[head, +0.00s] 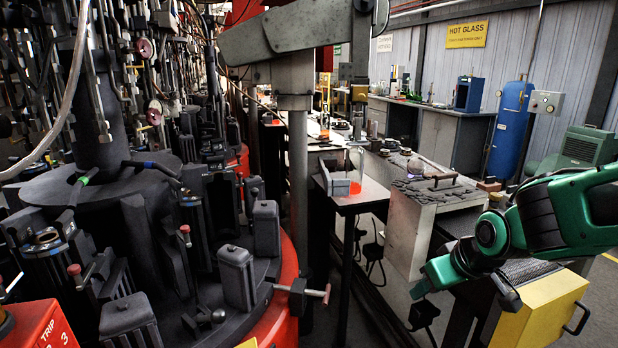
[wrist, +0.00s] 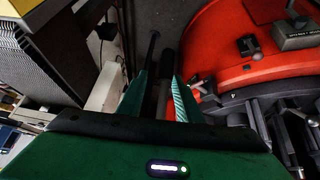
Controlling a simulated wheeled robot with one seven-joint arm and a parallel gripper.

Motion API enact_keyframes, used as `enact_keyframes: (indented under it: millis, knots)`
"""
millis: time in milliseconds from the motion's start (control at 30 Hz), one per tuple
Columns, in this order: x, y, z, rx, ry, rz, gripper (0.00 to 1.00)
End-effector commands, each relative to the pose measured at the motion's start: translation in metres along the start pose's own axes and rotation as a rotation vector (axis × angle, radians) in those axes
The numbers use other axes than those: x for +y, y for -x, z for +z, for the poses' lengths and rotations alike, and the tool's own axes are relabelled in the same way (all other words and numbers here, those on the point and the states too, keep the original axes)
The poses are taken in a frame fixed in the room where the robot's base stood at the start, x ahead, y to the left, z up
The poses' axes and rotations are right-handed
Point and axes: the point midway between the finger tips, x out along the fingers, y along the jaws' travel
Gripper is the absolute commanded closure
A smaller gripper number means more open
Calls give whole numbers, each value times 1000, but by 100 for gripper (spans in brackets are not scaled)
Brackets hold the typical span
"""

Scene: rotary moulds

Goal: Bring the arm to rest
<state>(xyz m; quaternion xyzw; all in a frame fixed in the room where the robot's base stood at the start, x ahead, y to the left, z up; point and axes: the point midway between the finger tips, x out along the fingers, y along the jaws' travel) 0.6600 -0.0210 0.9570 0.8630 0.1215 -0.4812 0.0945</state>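My green arm (head: 535,215) reaches in from the right edge in the head view, bent, with its end angled down and to the left. My gripper (wrist: 161,60) shows in the wrist view as two green fingers with dark inner faces. A narrow gap shows between the fingers, and I see nothing held in it. The fingertips are too small to make out there.
The dark rotary mould machine (head: 90,200) with its red base (head: 275,315) fills the left. A blue cylinder (head: 512,125) and green unit (head: 580,150) stand behind.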

Motion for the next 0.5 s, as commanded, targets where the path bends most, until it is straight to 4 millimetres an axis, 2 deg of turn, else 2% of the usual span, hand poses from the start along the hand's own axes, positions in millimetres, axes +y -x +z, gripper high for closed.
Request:
enact_keyframes:
  millis: [33,100,200,300,400,500]
  knots:
    - [22,14,21,-53,-74,37,68]
    - [46,34,55,-136,-184,80,68]
    - [71,66,105,-252,-359,132,68]
    - [82,98,153,-358,-534,165,68]
    - [82,126,190,-443,-686,181,68]
    - [78,144,215,-500,-790,185,68]
